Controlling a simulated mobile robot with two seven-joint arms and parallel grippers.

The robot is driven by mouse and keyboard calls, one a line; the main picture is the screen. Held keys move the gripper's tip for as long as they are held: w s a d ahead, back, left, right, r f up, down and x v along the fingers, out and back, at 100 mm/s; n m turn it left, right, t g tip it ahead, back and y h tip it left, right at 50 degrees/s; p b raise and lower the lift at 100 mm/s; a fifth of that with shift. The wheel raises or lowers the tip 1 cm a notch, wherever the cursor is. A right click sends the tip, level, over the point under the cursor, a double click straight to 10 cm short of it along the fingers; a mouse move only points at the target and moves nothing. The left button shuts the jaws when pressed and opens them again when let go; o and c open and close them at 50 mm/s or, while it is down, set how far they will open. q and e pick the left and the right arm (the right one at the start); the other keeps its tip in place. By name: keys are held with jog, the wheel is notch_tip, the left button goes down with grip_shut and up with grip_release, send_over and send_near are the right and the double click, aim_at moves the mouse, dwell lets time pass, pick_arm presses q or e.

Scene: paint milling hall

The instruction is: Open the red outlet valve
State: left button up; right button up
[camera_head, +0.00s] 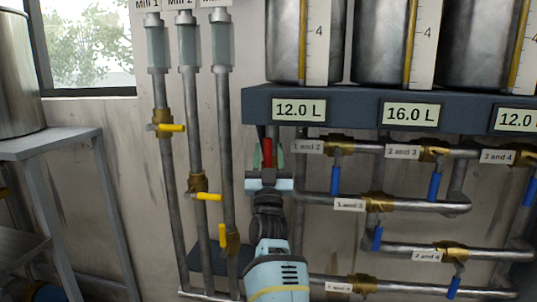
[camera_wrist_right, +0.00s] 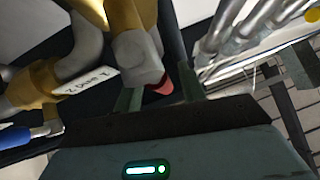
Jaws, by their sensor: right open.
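The red outlet valve handle (camera_head: 266,152) hangs upright below the tank shelf, under the left 12.0 L display. My right gripper (camera_head: 268,158) is at it, with one finger on each side of the handle. The jaws are open, and I cannot tell whether either finger touches it. In the right wrist view the red handle's tip (camera_wrist_right: 163,87) shows between the two green fingers of the gripper (camera_wrist_right: 158,92), below a brass valve body (camera_wrist_right: 128,18). The gripper hides the lower part of the handle in the head view. My left gripper is not in view.
Blue-handled valves (camera_head: 335,179) on labelled pipes are close on the right. Pipes with yellow handles (camera_head: 209,197) run down the wall on the left. The shelf (camera_head: 350,107) with metal tanks is just above the gripper. A grey metal table (camera_head: 60,139) stands at far left.

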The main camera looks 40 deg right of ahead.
aim_at(268, 160)
jog(key=b+v, duration=0.1)
jog(key=v, duration=0.6)
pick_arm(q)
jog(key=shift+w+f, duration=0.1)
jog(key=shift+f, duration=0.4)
pick_arm(e)
jog(key=shift+s+a+f, duration=0.2)
jog(key=shift+f, duration=0.05)
